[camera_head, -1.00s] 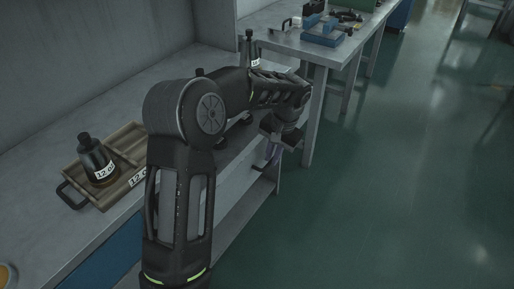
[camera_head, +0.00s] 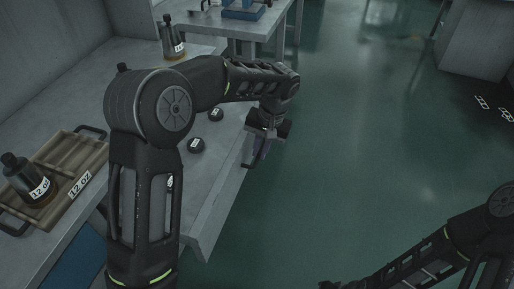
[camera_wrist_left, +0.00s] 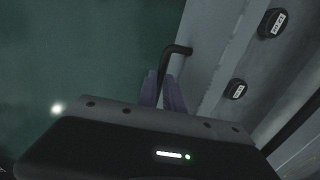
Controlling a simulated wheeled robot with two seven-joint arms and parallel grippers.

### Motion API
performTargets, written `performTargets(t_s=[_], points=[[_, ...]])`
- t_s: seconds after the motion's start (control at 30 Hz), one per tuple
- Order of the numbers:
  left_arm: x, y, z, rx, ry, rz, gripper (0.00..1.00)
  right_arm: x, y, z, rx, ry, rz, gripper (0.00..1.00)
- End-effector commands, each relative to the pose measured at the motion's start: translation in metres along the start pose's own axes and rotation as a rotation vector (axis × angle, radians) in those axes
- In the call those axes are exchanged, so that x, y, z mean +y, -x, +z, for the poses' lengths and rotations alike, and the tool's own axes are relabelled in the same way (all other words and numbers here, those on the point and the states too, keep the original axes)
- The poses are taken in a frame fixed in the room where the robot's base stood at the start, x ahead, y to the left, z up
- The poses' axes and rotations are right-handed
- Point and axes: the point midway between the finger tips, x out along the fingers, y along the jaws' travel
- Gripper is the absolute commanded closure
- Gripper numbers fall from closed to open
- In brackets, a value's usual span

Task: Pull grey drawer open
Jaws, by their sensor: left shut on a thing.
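The grey drawer front (camera_head: 218,205) runs under the worktop's edge on the near side, partly hidden by my left arm. Its dark bar handle (camera_wrist_left: 177,49) shows in the left wrist view, standing out from the grey front. My left gripper (camera_head: 258,151) is at the drawer front, outside the bench edge. In the left wrist view the two purplish fingers (camera_wrist_left: 161,92) are shut on the handle bar. I cannot tell clearly whether a gap stands between drawer and bench. Part of my right arm shows at lower right; its gripper is out of frame.
Two black labelled discs (camera_head: 197,145) lie on the worktop near the gripper. A tray (camera_head: 85,165) with a dark bottle (camera_head: 24,182) stands at left, and another bottle (camera_head: 173,40) farther back. Open green floor (camera_head: 370,150) lies right of the drawer.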

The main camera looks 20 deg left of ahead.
Motion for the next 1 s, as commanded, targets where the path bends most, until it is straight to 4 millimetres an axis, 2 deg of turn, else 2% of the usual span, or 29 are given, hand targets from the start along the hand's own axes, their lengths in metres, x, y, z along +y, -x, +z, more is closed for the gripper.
performTargets(t_s=[0.13, 0.17, 0.4, 0.77, 1.0], points=[[0.000, 0.001, 0.000, 0.001, 0.001, 0.000, 1.00, 0.000, 0.000, 0.000, 0.000, 0.000, 0.000, 0.64], [-0.001, 0.001, -0.001, 0.001, 0.001, 0.000, 0.87, 0.000, 0.000, 0.000, 0.000, 0.000, 0.000, 0.64], [-0.001, 0.000, 0.000, 0.001, 0.000, 0.000, 0.68, 0.000, 0.000, 0.000, 0.000, 0.000, 0.000, 0.64], [-0.001, 0.006, -0.001, 0.002, 0.000, 0.000, 0.68, 0.000, 0.001, 0.000, 0.000, 0.000, 0.000, 0.64], [0.000, 0.040, -0.001, 0.004, 0.000, 0.001, 0.68, -0.002, 0.005, 0.000, 0.000, 0.000, 0.000, 0.64]])
